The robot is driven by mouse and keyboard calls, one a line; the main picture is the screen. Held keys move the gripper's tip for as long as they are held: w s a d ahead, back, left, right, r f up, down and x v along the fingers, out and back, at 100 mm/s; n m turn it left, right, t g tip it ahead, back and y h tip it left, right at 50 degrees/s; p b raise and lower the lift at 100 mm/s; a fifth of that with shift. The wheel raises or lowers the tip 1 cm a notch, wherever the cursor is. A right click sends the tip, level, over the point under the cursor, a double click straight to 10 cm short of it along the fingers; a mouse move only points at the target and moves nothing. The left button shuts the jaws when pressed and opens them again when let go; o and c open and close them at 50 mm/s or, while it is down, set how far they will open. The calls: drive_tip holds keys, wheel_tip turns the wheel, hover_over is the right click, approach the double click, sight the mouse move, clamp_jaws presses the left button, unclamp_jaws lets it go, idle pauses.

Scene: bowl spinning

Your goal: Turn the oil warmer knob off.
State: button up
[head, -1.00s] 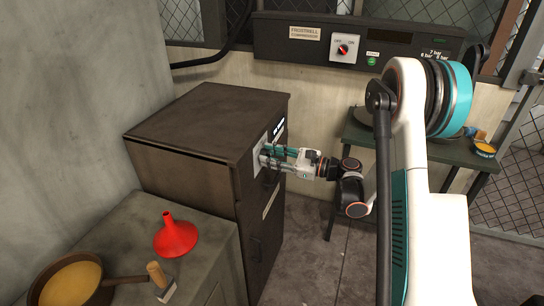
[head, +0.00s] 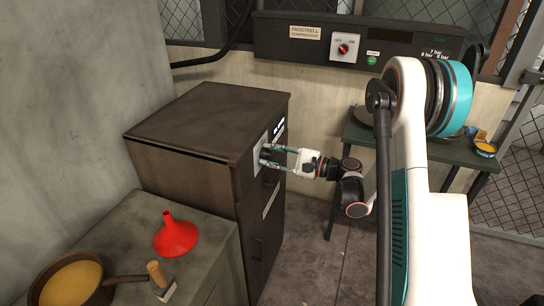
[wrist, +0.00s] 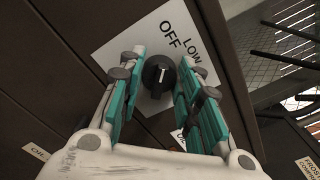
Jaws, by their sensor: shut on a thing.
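The dark round knob (wrist: 157,76) sits on a white plate (wrist: 118,45) marked OFF and LOW on the brown cabinet. Its white mark appears to point up toward OFF in the wrist view. My gripper (wrist: 159,68) has its two teal fingers on either side of the knob, shut on it. In the head view my gripper (head: 267,155) reaches left to the plate (head: 257,148) on the cabinet's front, and the knob is hidden there. Part of the plate's lettering is covered by my fingers.
The brown cabinet (head: 205,118) stands against the wall. A counter at lower left holds a red funnel (head: 176,236), a pan (head: 72,280) and a wooden-handled tool (head: 160,278). A wall panel with a red switch (head: 343,49) is behind. A green table (head: 430,146) stands at right.

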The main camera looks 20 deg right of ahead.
drive_tip(key=o, duration=1)
drive_tip(key=v, duration=1.2)
drive_tip(key=shift+a, duration=0.1)
